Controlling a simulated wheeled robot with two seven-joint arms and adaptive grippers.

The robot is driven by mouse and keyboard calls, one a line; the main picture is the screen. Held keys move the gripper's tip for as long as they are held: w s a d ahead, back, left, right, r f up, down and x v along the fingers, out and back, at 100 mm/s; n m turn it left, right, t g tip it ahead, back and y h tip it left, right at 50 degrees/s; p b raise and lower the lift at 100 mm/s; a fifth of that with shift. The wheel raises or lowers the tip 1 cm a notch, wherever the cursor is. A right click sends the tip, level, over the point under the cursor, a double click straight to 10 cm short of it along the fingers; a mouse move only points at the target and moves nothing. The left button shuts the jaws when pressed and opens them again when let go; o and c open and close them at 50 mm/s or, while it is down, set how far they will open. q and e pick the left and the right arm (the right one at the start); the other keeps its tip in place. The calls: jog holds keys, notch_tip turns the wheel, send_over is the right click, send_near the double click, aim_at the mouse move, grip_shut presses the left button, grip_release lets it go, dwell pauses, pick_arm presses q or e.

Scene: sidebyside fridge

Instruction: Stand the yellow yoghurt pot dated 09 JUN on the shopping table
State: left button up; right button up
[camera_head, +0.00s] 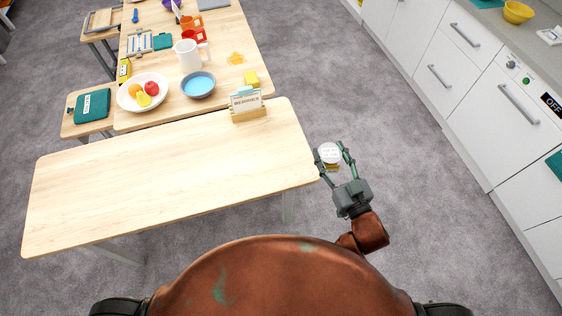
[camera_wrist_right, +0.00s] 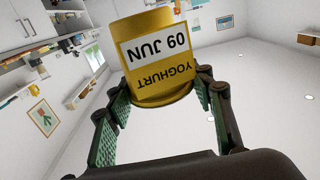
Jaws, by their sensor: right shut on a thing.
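The yellow yoghurt pot (camera_head: 330,154) is held in my right gripper (camera_head: 334,160), with its white lid facing up in the head view. The pot is just off the right end of the bare pale wooden table (camera_head: 160,185), over the floor. Whether this is the shopping table cannot be read. My left gripper is not in view.
A wooden holder with a card (camera_head: 247,104) stands at the table's far right corner. Behind are a fruit plate (camera_head: 142,93), a blue bowl (camera_head: 198,84) and a white jug (camera_head: 188,55). White cabinets (camera_head: 500,110) line the right. The near table's top is mostly clear.

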jog(key=w+a+f+n+y+b, duration=0.1)
jog(key=w+a+f+b, duration=0.1)
jog(key=w+a+f, duration=0.2)
jog(key=w+a+f+n+g+y+b, duration=0.1)
jog(key=w+a+f+y+b, duration=0.1)
jog(key=a+f, duration=0.3)
jog(key=w+a+f+n+g+y+b, duration=0.1)
jog(key=w+a+f+b, duration=0.2)
jog(key=f, duration=0.4)
jog(key=shift+f+x, duration=0.15)
jog(key=shift+x, duration=0.6)
jog(key=shift+f+x, duration=0.1)
jog(key=shift+x, duration=0.7)
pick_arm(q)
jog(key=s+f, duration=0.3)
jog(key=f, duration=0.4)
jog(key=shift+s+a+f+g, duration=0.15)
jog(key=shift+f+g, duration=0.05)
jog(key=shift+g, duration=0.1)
pick_arm(e)
jog(key=shift+r, duration=0.1)
jog(key=o, duration=1.3)
jog(key=shift+c, duration=0.2)
